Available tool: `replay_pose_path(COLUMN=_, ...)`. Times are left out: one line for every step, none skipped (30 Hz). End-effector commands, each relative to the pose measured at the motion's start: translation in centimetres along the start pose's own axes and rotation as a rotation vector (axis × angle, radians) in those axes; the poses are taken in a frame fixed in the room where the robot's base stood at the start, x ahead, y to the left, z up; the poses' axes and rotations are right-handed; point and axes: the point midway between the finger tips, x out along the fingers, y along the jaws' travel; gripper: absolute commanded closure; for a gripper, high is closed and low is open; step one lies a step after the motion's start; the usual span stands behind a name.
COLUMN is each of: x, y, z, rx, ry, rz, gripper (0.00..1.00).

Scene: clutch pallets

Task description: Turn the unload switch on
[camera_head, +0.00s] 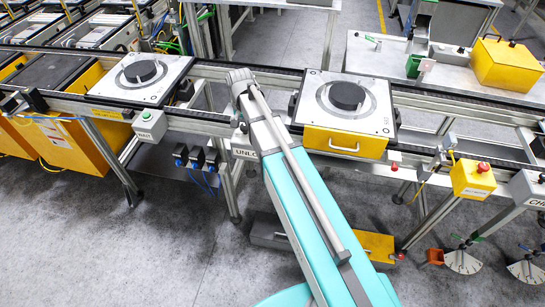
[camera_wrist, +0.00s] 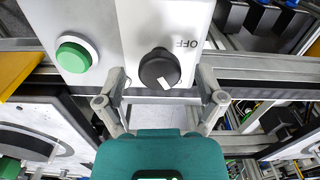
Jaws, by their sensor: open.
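The unload switch is a black round knob (camera_wrist: 160,68) with a white mark on its lower part, on a light grey panel (camera_wrist: 150,20) in the wrist view. An upside-down OFF label (camera_wrist: 187,43) is printed to the upper right of the knob. My gripper (camera_wrist: 162,84) is open, with one finger on each side of the knob, and seems apart from it. In the head view, the unload box (camera_head: 243,153) shows only part of its label behind my arm. The knob and my fingers are hidden there.
A green button (camera_wrist: 73,54) sits left of the knob. Pallets with black discs stand on the conveyor to the left (camera_head: 140,72) and right (camera_head: 347,95) of my arm. A yellow box with a red button (camera_head: 472,178) stands at the right.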

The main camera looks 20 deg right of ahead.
Motion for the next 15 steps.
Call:
replay_pose_path(x=0.00, y=0.00, z=0.00, rx=-0.031, ry=0.000, rz=0.000, gripper=0.12)
replay_pose_path(x=0.00, y=0.00, z=0.00, rx=-0.050, ry=0.000, rz=0.000, gripper=0.12)
replay_pose_path(x=0.00, y=0.00, z=0.00, rx=-0.076, ry=0.000, rz=0.000, gripper=0.12)
replay_pose_path(x=0.00, y=0.00, z=0.00, rx=-0.096, ry=0.000, rz=0.000, gripper=0.12)
replay_pose_path(x=0.00, y=0.00, z=0.00, rx=-0.115, ry=0.000, rz=0.000, gripper=0.12)
replay_pose_path(x=0.00, y=0.00, z=0.00, rx=-0.142, ry=0.000, rz=0.000, gripper=0.12)
replay_pose_path(x=0.00, y=0.00, z=0.00, rx=-0.162, ry=0.000, rz=0.000, gripper=0.12)
replay_pose_path(x=0.00, y=0.00, z=0.00, rx=-0.180, ry=0.000, rz=0.000, gripper=0.12)
replay_pose_path(x=0.00, y=0.00, z=0.00, rx=-0.207, ry=0.000, rz=0.000, gripper=0.12)
replay_pose_path(x=0.00, y=0.00, z=0.00, rx=-0.227, ry=0.000, rz=0.000, gripper=0.12)
replay_pose_path(x=0.00, y=0.00, z=0.00, rx=-0.246, ry=0.000, rz=0.000, gripper=0.12)
replay_pose_path(x=0.00, y=0.00, z=0.00, rx=-0.272, ry=0.000, rz=0.000, gripper=0.12)
replay_pose_path(x=0.00, y=0.00, z=0.00, rx=-0.292, ry=0.000, rz=0.000, gripper=0.12)
replay_pose_path(x=0.00, y=0.00, z=0.00, rx=-0.311, ry=0.000, rz=0.000, gripper=0.12)
replay_pose_path(x=0.00, y=0.00, z=0.00, rx=-0.337, ry=0.000, rz=0.000, gripper=0.12)
